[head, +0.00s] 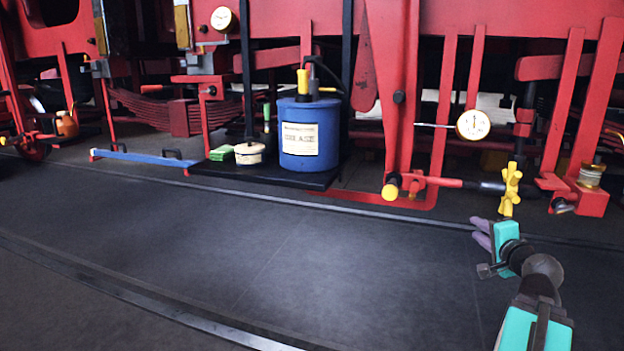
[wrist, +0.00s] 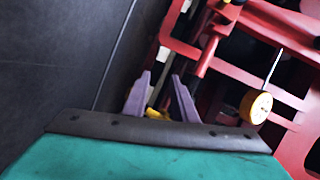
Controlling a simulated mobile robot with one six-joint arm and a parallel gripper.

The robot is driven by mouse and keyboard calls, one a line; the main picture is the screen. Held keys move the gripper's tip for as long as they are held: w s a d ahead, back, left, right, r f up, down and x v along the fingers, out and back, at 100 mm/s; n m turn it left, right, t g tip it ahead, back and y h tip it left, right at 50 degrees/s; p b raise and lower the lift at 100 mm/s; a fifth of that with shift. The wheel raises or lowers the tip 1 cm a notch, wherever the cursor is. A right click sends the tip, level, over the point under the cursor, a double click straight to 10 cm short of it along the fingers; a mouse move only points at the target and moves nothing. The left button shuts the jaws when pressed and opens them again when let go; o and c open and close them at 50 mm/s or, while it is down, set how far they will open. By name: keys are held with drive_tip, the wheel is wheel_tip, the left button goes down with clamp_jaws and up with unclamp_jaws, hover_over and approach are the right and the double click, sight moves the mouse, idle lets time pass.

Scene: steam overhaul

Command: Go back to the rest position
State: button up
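My gripper (head: 481,234) is at the lower right of the head view, above the dark floor. Its two purple fingers are apart, with nothing visibly clamped between them. In the wrist view my gripper (wrist: 161,75) shows the same gap between the fingers. A small yellow patch (wrist: 157,113) shows low between them; I cannot tell what it belongs to. A yellow cross-shaped handle (head: 510,187) stands just above and right of my gripper in the head view, apart from the fingers.
Red machine frames line the back. A dial gauge (head: 473,125) also shows in the wrist view (wrist: 256,106). A blue grease drum (head: 309,135) stands on a black tray (head: 262,177) beside a round brush (head: 249,153) and green block (head: 221,153). The dark floor in front is clear.

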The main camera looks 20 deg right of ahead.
drive_tip(key=w+a+f+n+g+y+p, duration=0.2)
drive_tip(key=w+a+f+y+p, duration=0.15)
drive_tip(key=w+a+f, duration=0.45)
drive_tip(key=w+a+f+n+g+y+p, duration=0.1)
drive_tip(key=w+a+f+y+p, duration=0.3)
drive_tip(key=a, duration=0.7)
drive_tip(key=s+a+f+n+g+y+p, duration=0.1)
drive_tip(key=s+a+f+n+g+p, duration=0.2)
drive_tip(key=a+f, duration=0.55)
drive_tip(key=s+a+f+n+g+p, duration=0.1)
drive_tip(key=a+f+g+p, duration=0.1)
drive_tip(key=a+f+p, duration=0.65)
drive_tip(key=s+a+f+n+g+p, duration=0.3)
drive_tip(key=s+a+f+g, duration=0.1)
drive_tip(key=s+a, duration=0.5)
drive_tip(key=s+a+f+n+g+p, duration=0.25)
drive_tip(key=s+a+f, duration=0.25)
drive_tip(key=s+a, duration=0.4)
drive_tip(key=s+d+f+n+g+h, duration=0.1)
drive_tip(key=s+d+n+g, duration=0.1)
drive_tip(key=s, duration=0.6)
drive_tip(key=s+d+f+n+g+h+p, duration=0.1)
drive_tip(key=s+d+f+n+g+h, duration=0.1)
drive_tip(key=s, duration=0.7)
drive_tip(key=shift+s+d+n+g, duration=0.15)
drive_tip(key=shift+d+n+g, duration=0.5)
drive_tip(key=shift+n+g, duration=0.5)
